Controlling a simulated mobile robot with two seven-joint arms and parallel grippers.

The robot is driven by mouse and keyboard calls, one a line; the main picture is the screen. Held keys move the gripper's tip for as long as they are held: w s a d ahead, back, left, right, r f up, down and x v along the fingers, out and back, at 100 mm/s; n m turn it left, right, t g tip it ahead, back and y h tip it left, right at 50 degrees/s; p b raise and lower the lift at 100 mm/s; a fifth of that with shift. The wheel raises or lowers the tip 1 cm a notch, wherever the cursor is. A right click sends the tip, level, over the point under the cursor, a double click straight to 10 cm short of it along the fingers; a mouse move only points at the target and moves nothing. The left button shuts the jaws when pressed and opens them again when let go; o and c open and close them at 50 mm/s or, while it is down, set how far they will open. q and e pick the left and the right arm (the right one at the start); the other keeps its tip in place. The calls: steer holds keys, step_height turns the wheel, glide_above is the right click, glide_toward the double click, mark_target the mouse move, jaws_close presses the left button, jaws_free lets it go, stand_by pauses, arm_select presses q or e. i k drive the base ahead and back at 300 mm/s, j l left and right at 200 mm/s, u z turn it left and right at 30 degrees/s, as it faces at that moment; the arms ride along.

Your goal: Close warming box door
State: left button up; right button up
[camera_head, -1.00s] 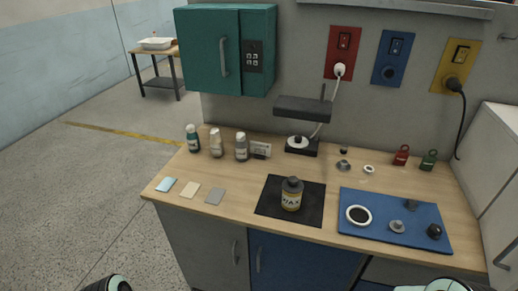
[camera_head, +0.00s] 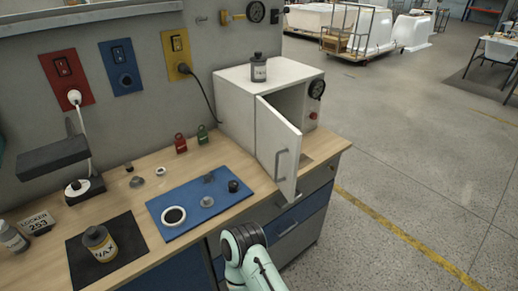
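The warming box (camera_head: 238,120) is a white cabinet at the right end of the wooden bench. Its white door (camera_head: 276,141) stands partly open toward the front, with a grey vertical handle (camera_head: 281,163) on its outer face. The dark inside shows between the door and the box's right side. A round black gauge (camera_head: 317,89) and a red button (camera_head: 313,116) are on the front right of the box. One of my arms reaches up at the bottom centre, below the door; its gripper cannot be made out. My other gripper is out of view.
A grey bottle (camera_head: 259,68) stands on top of the box. A blue mat (camera_head: 200,205) with small parts lies left of the door. A wax can (camera_head: 100,243) stands on a black mat (camera_head: 78,272). Open floor lies to the right.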

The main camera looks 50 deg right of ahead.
mark_target(278, 144)
steer(key=z, duration=2)
